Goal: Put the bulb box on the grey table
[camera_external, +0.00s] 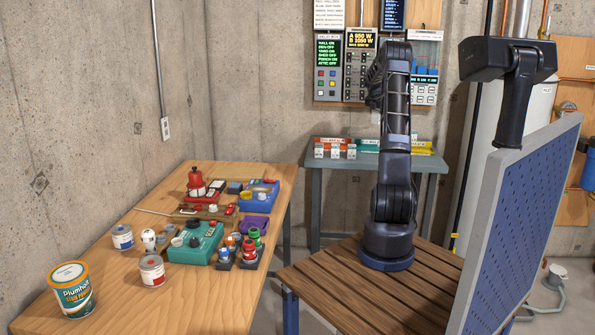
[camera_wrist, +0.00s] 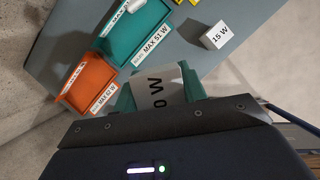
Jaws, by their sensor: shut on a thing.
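A white bulb box (camera_wrist: 158,88) with dark lettering ending in "0 W" sits between the teal fingers of my gripper (camera_wrist: 160,92) in the wrist view. The gripper is shut on it. The grey table (camera_external: 362,165) stands against the back wall in the external view. Its grey top also shows in the wrist view (camera_wrist: 245,38), beyond the held box. The box is near the table's edge; whether it touches the top I cannot tell. In the external view my arm hides the gripper and the box.
On the grey table are an orange tray (camera_wrist: 88,84), a teal tray (camera_wrist: 136,35) labelled "MAX 51 W" and a loose "15 W" box (camera_wrist: 215,36). A wooden table (camera_external: 190,295) with cans and parts stands left. A blue perforated panel (camera_external: 520,225) rises at right.

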